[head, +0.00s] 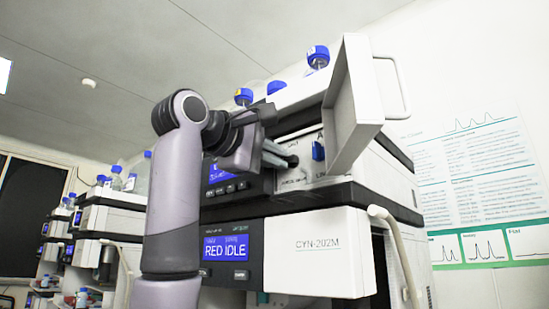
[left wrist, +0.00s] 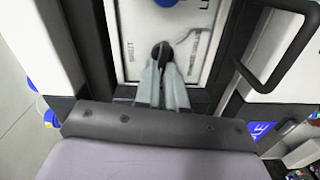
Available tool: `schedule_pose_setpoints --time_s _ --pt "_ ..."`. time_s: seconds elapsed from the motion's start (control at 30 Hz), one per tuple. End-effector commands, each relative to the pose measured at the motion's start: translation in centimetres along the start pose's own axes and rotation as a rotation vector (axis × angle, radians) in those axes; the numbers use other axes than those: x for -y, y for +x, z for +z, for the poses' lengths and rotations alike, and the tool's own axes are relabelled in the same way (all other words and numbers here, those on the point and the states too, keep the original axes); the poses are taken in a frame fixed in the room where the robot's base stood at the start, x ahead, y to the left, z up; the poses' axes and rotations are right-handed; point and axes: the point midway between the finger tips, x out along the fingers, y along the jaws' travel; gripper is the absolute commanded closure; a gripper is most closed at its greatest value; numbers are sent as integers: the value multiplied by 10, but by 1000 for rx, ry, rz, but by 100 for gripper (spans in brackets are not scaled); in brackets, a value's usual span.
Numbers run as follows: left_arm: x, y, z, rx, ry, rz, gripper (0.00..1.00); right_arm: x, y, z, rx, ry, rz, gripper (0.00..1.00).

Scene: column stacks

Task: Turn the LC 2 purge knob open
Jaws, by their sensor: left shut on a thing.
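The instrument stack stands in the middle of the head view, with an opened panel bay (head: 309,172) in its upper module. My left gripper (head: 287,158) reaches into this bay from the left. In the left wrist view, a small round black knob (left wrist: 161,49) sits on the pale panel, and my left gripper (left wrist: 163,68) is shut on it from below. The fingers partly cover the knob, and its turn angle is hard to tell. A blue knob (head: 318,150) is on the same panel, to the right of the fingers. My right gripper is not in view.
A white door (head: 358,95) stands open right of the bay. Blue-capped bottles (head: 318,56) stand on top. The lower module's display (head: 226,249) reads RED IDLE. A pale handle (head: 392,240) sticks out at right. More stacks (head: 100,220) stand at far left.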

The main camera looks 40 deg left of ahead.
Motion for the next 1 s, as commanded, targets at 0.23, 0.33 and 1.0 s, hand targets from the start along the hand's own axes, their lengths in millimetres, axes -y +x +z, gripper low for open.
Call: schedule_pose_setpoints --time_s 0.23,0.33,1.0 --pt "1 0 0 -2 -10 -3 100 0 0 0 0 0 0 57" --pt "1 0 0 -2 -9 -3 100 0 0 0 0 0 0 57" --pt "2 -23 0 -1 -7 4 65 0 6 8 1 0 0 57"
